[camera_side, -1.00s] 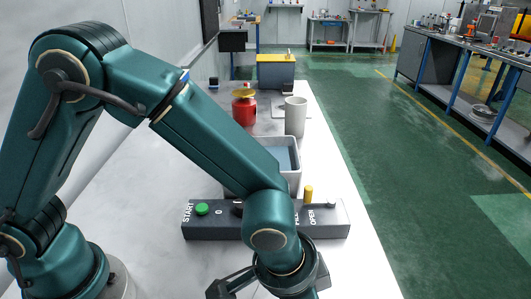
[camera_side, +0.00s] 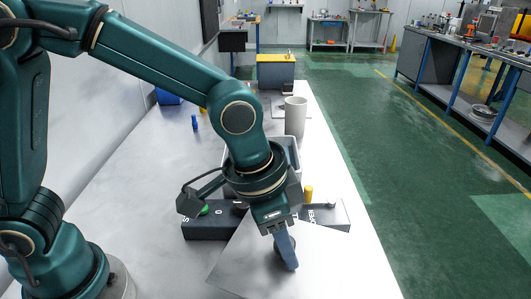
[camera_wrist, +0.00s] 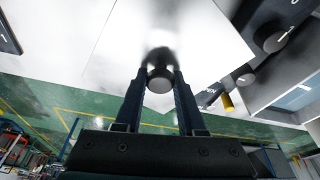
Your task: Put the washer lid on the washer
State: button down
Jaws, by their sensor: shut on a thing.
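The washer lid (camera_side: 240,264) is a flat, shiny grey plate with a dark round knob (camera_wrist: 160,80). My gripper (camera_side: 287,258) points down over the plate. In the wrist view my gripper (camera_wrist: 160,76) has its two fingers on either side of the knob, shut on it. The plate overlaps the front of the control panel in the side view; its height over the table is hard to judge. A grey open bin (camera_side: 293,150) behind the panel, probably the washer, is mostly hidden by my arm. Part of it seems to show at the right of the wrist view.
The dark control panel (camera_side: 330,214) has a green START button, mostly hidden, and a yellow peg (camera_side: 308,193). A grey cylinder (camera_side: 295,116) stands behind the bin. A blue box (camera_side: 168,97) and a small blue item (camera_side: 195,122) are at the left. The table's right side is clear.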

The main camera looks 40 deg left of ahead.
jog(key=a+r, duration=0.1)
jog(key=w+a, duration=0.1)
jog(key=a, duration=0.1)
jog(key=a+r, duration=0.1)
jog(key=shift+w+a+r, duration=0.15)
jog(key=shift+r, duration=0.2)
jog(key=shift+a, duration=0.2)
jog(key=shift+s+r, duration=0.3)
jog(key=shift+r, duration=0.05)
jog(key=w+a+r+n, duration=0.1)
jog(key=w+a+r, duration=0.4)
jog(key=a, duration=0.3)
jog(key=w+a+r+n, duration=0.1)
jog(key=w+a+r, duration=0.3)
jog(key=a+r, duration=0.3)
jog(key=a+n+y, duration=0.1)
jog(key=a+n, duration=0.1)
jog(key=a, duration=0.9)
jog(key=w+d+f, duration=0.6)
jog(key=d+f, duration=0.3)
jog(key=f, duration=0.2)
jog(key=shift+w+d+f+t, duration=0.2)
jog(key=shift+d+f+t, duration=0.1)
jog(key=shift+d+f, duration=0.05)
